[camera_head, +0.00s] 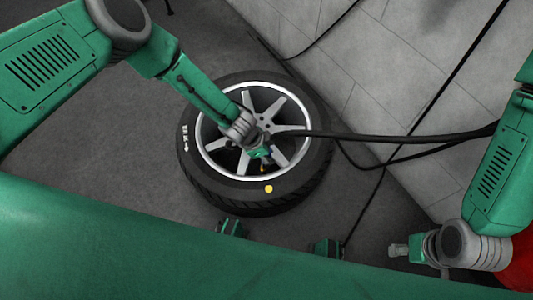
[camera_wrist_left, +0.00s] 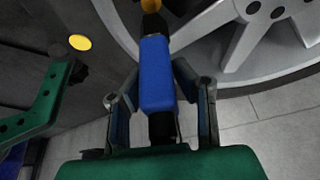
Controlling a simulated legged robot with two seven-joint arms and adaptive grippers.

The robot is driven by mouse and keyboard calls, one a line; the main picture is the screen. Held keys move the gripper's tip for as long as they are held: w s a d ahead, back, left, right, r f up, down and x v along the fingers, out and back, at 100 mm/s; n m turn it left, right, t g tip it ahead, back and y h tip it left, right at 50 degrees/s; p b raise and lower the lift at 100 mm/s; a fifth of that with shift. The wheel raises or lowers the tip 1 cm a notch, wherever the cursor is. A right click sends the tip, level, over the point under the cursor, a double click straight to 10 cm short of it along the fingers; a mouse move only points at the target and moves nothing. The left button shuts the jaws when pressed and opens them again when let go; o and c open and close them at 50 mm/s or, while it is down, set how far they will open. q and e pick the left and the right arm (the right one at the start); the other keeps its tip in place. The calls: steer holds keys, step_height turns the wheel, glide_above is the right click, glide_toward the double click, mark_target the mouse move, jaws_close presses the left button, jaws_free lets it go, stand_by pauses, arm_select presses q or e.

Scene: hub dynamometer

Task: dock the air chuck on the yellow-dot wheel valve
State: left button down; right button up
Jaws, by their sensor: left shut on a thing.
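The wheel (camera_head: 190,160) lies flat on the floor, with a black tyre and a silver spoked rim. A yellow dot (camera_head: 268,188) is on the tyre sidewall nearest me; it also shows in the left wrist view (camera_wrist_left: 80,42). My left gripper (camera_head: 261,153) is over the rim, between the hub and the dot. It is shut on the blue air chuck (camera_wrist_left: 157,75). An orange-brown tip (camera_wrist_left: 150,5) shows at the chuck's far end, cut by the frame edge; I cannot tell chuck nozzle from valve. My right gripper (camera_head: 398,250) is away at lower right; its finger opening is unclear.
A black hose (camera_head: 400,138) runs from the right to the left gripper, across the wheel. More dark cables lie on the floor and across the pale tiles (camera_head: 385,80) at upper right. A red object (camera_head: 522,262) is at lower right. Dark floor (camera_head: 110,150) left of the wheel is clear.

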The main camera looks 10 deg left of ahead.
arm_select(q)
steer(key=shift+f, duration=0.3)
steer(key=shift+s+a+f, duration=0.1)
steer(key=shift+a+f, duration=0.05)
steer(key=shift+a, duration=0.45)
steer(key=shift+a+f, duration=0.1)
steer(key=shift+a, duration=0.2)
steer(key=shift+d+r, duration=0.2)
steer(key=shift+d, duration=0.55)
steer(key=shift+a, duration=0.35)
arm_select(e)
steer(key=shift+a, duration=0.6)
arm_select(q)
steer(key=shift+d, duration=0.15)
arm_select(e)
steer(key=shift+d, duration=0.1)
steer(key=shift+d+r, duration=0.15)
